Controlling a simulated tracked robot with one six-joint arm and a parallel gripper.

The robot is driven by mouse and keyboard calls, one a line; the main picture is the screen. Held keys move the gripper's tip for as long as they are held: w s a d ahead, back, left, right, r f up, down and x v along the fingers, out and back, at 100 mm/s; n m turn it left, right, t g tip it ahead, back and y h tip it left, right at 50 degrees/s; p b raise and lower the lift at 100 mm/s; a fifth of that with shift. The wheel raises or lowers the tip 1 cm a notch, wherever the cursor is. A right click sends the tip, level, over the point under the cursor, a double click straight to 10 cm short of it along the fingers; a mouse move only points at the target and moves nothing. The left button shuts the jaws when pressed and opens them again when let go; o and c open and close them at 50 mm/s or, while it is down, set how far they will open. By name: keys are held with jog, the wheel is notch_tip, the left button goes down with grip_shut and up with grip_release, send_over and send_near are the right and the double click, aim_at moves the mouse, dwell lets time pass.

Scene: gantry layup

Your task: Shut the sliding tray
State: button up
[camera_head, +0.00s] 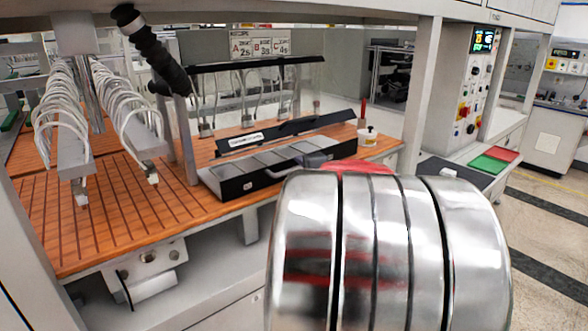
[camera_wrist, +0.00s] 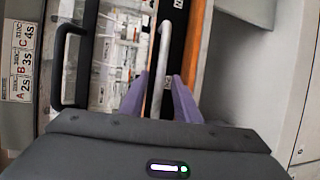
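The sliding tray (camera_head: 250,165), a shallow black-edged tray with grey compartments, sits on the slatted wooden bench. Its compartments are uncovered in front of a raised black strip with a white label. A pale bar handle (camera_wrist: 161,65) runs along the black front panel (camera_wrist: 181,40) in the wrist view. My gripper (camera_wrist: 159,80) has two purple fingers, spread apart, one on each side of the handle's line. I cannot tell whether either finger touches it. In the head view my gripper (camera_head: 314,160) is at the tray's right front, partly hidden by my large metallic arm.
A black handle (camera_wrist: 72,65) stands at the left in the wrist view. Racks of white hoses (camera_head: 140,110) hang over the bench at left. A small white pot (camera_head: 367,136) stands right of the tray. The aisle floor at right is clear.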

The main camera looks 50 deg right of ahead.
jog(key=shift+s, duration=0.1)
jog(key=shift+c, duration=0.2)
grip_shut()
